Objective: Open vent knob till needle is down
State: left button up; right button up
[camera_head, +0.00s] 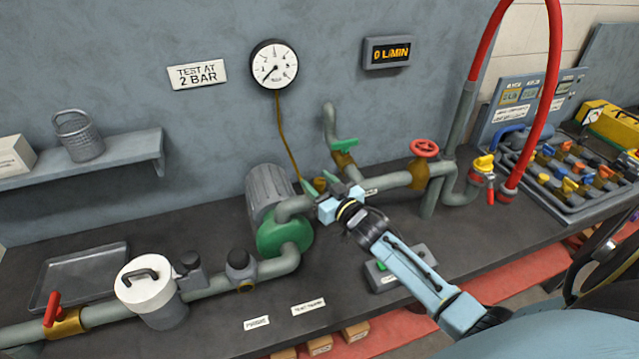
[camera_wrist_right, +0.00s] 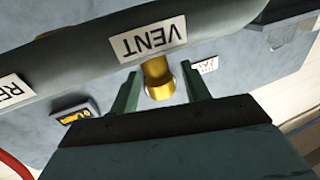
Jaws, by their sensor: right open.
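The brass vent knob (camera_wrist_right: 158,80) sits under a pipe carrying a VENT label (camera_wrist_right: 150,40) in the wrist view. The two green fingers of my right gripper (camera_wrist_right: 160,92) stand apart on either side of it, with visible gaps. In the head view my right gripper (camera_head: 324,187) is at the pipe behind the green pump (camera_head: 284,238), and a bit of the brass knob (camera_head: 320,184) shows there. The round gauge (camera_head: 274,64) on the wall has its needle pointing to the lower left, at the low end of the scale. My left gripper is out of view.
A display (camera_head: 388,52) reads 0 L/MIN. A sign (camera_head: 197,74) says TEST AT 2 BAR. A red handwheel (camera_head: 424,148) and a green-handled valve (camera_head: 344,145) stand near the gripper. A small control box (camera_head: 402,268) is beside my right arm.

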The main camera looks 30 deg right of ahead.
jog(key=c, duration=1)
jog(key=shift+o, duration=0.2)
